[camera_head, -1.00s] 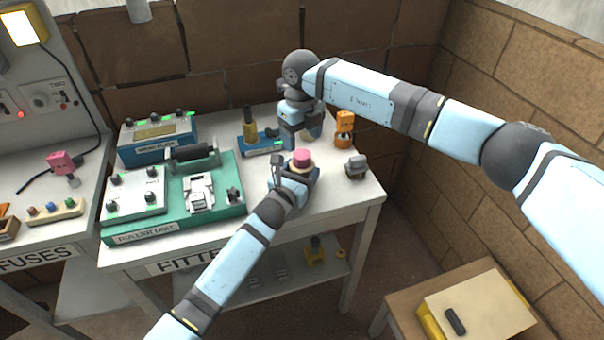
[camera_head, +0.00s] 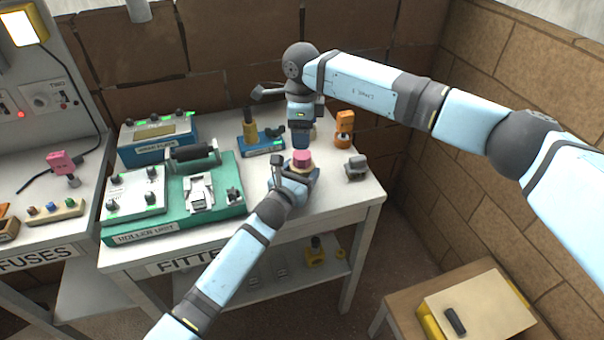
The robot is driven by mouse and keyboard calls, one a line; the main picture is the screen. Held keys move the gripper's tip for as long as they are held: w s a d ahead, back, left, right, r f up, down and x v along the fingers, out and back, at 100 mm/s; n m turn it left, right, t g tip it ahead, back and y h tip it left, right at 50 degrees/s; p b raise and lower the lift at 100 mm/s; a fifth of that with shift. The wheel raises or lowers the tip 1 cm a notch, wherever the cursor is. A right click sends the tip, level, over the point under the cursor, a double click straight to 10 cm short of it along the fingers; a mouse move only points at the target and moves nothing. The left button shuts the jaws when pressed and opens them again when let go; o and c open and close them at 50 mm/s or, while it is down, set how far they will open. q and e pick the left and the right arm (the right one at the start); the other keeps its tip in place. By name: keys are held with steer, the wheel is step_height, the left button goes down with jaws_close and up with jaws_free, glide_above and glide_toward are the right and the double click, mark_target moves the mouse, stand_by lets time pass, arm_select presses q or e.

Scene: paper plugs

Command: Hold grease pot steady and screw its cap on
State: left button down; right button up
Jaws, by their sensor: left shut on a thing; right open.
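The grease pot (camera_head: 300,170) is a small pale pot on the table, mostly hidden by my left gripper. A pink cap (camera_head: 302,156) sits on top of it; I cannot tell how tightly it is seated. My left gripper (camera_head: 295,175) comes from the front and is shut on the pot. My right gripper (camera_head: 301,145) points down directly above the pink cap, open, with its fingertips close to or beside the cap's top. Whether they touch the cap is too small to tell.
A green unit (camera_head: 175,218) fills the table's left side, with a blue box (camera_head: 157,140) behind it. A blue stand (camera_head: 262,144), an orange item (camera_head: 345,125) and a grey part (camera_head: 356,167) stand near the grippers. The table's front right corner is bare.

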mark_target(302, 154)
step_height(302, 154, down, 8)
steer(key=shift+r, duration=0.1)
stand_by(0.4)
steer(key=c, duration=1)
steer(key=o, duration=1.1)
step_height(302, 154, up, 12)
steer(key=shift+r, duration=0.1)
arm_select(q)
steer(key=shift+c, duration=0.4)
jaws_free()
steer(key=shift+s+a, duration=0.1)
